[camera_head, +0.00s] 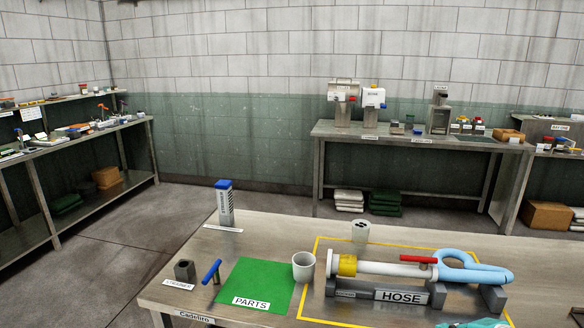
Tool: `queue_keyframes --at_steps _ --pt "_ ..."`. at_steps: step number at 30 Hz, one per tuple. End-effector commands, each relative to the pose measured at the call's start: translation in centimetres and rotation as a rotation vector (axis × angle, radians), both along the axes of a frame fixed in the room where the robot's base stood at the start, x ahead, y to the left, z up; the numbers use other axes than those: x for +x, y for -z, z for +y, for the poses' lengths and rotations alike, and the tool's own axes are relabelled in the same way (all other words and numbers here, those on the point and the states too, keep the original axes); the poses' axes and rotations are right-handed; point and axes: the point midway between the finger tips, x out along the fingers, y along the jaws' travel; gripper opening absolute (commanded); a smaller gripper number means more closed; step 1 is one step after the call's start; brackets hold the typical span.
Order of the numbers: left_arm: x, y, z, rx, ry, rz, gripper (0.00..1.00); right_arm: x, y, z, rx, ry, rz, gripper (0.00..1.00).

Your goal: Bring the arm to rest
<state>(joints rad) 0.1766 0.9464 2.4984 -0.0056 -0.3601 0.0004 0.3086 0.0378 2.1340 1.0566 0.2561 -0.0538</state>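Neither of my grippers shows in the head view, and no arm of mine can be made out. The near metal workbench (190,262) fills the lower right. On it a white pipe with a yellow band (348,265), a red lever (418,259) and a light blue hose loop (480,272) rests on grey blocks over a plate labelled HOSE (400,295). A green PARTS mat (255,282) lies left of it, with a white cup (304,267) at its right edge.
A blue-capped box (225,205) stands at the bench's back left. A blue T-handle tool (211,271) and a dark holder (185,271) stand front left. A grey holed cylinder (360,231) stands behind the pipe. Cluttered benches line the left and back walls; floor between is clear.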

Motion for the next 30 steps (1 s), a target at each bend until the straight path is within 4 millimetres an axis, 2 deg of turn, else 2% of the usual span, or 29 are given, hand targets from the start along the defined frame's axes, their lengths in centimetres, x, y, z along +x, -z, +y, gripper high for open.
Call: queue_keyframes --at_steps 8,11,13,17,18,21,24,27,30 --pt "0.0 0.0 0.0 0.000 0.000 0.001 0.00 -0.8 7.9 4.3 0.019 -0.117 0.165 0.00" --pt "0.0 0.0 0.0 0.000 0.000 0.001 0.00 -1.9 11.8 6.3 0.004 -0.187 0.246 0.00" --pt "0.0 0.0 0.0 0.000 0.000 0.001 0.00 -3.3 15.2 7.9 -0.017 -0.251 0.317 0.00" --pt "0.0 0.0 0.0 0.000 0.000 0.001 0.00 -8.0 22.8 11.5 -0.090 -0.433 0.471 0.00" --pt "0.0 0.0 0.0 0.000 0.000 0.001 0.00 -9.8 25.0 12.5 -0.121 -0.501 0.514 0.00" --pt "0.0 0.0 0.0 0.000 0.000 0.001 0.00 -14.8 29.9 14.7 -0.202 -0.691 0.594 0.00" --pt "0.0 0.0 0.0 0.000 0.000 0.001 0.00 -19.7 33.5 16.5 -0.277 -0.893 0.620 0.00" --pt "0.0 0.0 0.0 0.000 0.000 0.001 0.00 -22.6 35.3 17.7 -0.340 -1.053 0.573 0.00" --pt "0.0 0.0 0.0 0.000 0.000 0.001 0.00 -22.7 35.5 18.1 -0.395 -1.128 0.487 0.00"
